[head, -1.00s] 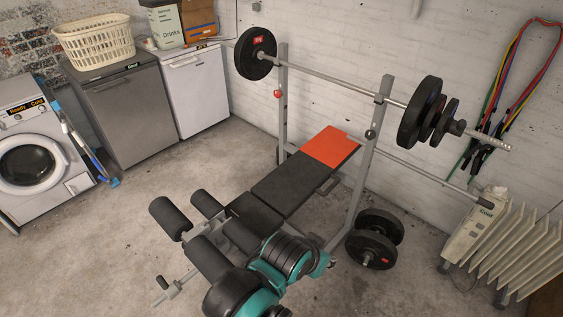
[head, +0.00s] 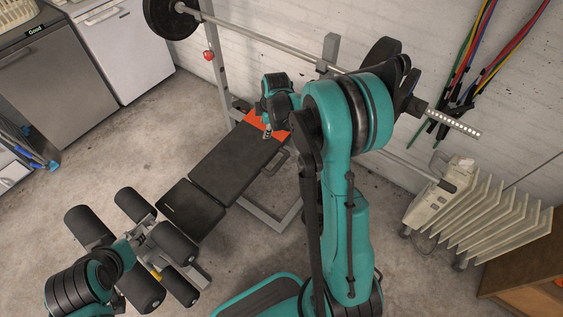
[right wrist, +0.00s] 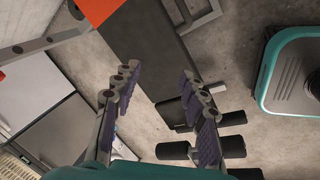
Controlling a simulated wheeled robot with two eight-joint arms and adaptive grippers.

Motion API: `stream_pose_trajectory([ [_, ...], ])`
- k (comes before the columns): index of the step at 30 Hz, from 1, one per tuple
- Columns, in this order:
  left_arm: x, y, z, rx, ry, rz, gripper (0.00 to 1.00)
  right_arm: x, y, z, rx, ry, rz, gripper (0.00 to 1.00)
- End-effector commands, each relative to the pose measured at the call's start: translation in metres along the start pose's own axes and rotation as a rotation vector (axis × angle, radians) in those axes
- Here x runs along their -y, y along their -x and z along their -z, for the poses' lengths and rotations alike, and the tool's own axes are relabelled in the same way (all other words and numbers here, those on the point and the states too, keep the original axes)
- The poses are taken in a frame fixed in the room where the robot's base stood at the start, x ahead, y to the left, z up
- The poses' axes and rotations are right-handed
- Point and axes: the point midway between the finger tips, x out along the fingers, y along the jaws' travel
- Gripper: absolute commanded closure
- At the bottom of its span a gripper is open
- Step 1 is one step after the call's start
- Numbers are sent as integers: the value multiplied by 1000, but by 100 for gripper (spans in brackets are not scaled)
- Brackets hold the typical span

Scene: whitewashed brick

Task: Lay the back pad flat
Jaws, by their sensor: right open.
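The weight bench's black back pad (head: 235,160) runs from the seat pad (head: 192,208) toward the rack uprights. It seems to slope upward there, but its exact angle is hard to judge. Its orange-red end (head: 254,122) is partly hidden by my right gripper (head: 268,131). In the right wrist view, the black pad (right wrist: 140,40) and its orange end (right wrist: 98,8) lie beyond my right gripper (right wrist: 160,78). Its fingers are apart with nothing between them. My left gripper (head: 140,243) is among the leg rollers at lower left; its fingers are not clear.
A barbell (head: 265,45) rests across the rack above the pad's far end. A side handle (head: 276,163) sticks out beside the pad. A white radiator (head: 480,215) stands at right. The floor left of the bench is clear.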

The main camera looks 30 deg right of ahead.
Motion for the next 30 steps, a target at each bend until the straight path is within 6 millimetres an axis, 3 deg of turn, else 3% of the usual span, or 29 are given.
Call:
stream_pose_trajectory([
  [1, 0, 2, 1, 0, 0, 0, 57, -9, -26, -12, 2, 66, 18, 57],
  [5, 0, 5, 3, 0, 0, 0, 57, -16, -95, -41, -6, 277, 66, 57],
  [9, 0, 7, 5, 0, 0, 0, 57, -8, -165, -72, -29, 486, 110, 57],
  [12, 0, 8, 6, 0, 0, 0, 57, 3, -205, -90, -48, 604, 133, 57],
  [15, 0, 9, 6, 0, 0, 0, 57, 14, -232, -102, -65, 690, 148, 57],
  [19, 0, 9, 6, 0, 0, 0, 57, 23, -252, -110, -77, 748, 156, 57],
  [30, 0, -9, -7, 0, 0, 0, 57, 35, -309, -111, -80, 764, 158, 57],
])
